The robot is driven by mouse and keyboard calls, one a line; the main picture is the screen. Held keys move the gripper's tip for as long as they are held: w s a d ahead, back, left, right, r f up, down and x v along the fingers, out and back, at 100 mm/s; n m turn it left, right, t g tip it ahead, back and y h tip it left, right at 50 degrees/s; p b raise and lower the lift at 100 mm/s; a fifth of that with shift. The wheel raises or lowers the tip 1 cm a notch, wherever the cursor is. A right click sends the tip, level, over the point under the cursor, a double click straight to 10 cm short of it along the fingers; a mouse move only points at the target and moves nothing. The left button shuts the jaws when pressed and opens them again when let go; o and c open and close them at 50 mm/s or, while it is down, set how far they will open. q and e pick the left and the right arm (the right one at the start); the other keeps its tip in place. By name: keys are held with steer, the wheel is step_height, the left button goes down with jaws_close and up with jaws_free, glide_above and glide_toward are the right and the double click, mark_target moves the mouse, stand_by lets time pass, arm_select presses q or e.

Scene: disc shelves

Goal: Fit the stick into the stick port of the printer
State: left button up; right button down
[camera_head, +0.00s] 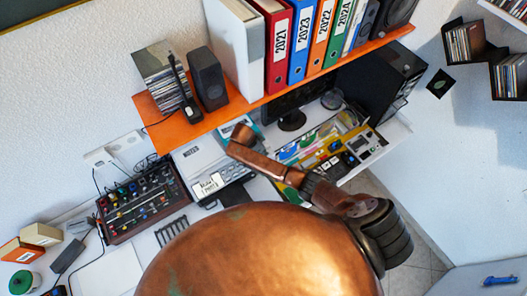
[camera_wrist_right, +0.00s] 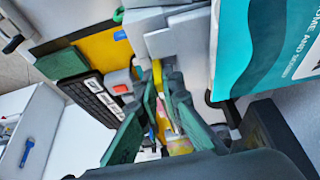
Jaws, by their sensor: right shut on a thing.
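In the right wrist view my right gripper (camera_wrist_right: 163,90) has its green fingers closed on a narrow yellow piece (camera_wrist_right: 157,74), apparently the stick. Most of the held piece is hidden between the fingers. A grey-white blocky device (camera_wrist_right: 176,40), perhaps the printer, stands just beyond the fingertips. I cannot make out its port, or whether the stick touches it. In the head view my copper right arm (camera_head: 268,166) crosses the desk, and its gripper is hard to make out. My left gripper is not in view.
A teal book (camera_wrist_right: 262,48) stands close on the right in the wrist view; a black keypad-like item (camera_wrist_right: 92,98) lies left. In the head view an orange shelf (camera_head: 270,98) with binders and speakers overhangs the desk. A mixer (camera_head: 143,203) sits left. A blue item (camera_head: 500,281) lies lower right.

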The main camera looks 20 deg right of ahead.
steer(key=c, duration=2.4)
jaws_free()
steer(key=shift+f, duration=0.1)
steer(key=shift+r, duration=0.2)
steer(key=shift+a+r, duration=0.2)
steer(key=shift+r, duration=0.05)
steer(key=shift+s+a+r, duration=0.1)
steer(key=shift+a+r, duration=0.8)
steer(key=shift+r, duration=0.15)
steer(key=a+b, duration=0.1)
steer(key=a, duration=0.2)
steer(key=s+a+b, duration=0.1)
steer(key=a, duration=0.2)
steer(key=a+b, duration=0.1)
steer(key=a, duration=0.2)
steer(key=shift+s+a, duration=0.2)
steer(key=shift+a, duration=0.2)
steer(key=shift+s+a, duration=0.1)
steer(key=shift+a, duration=0.45)
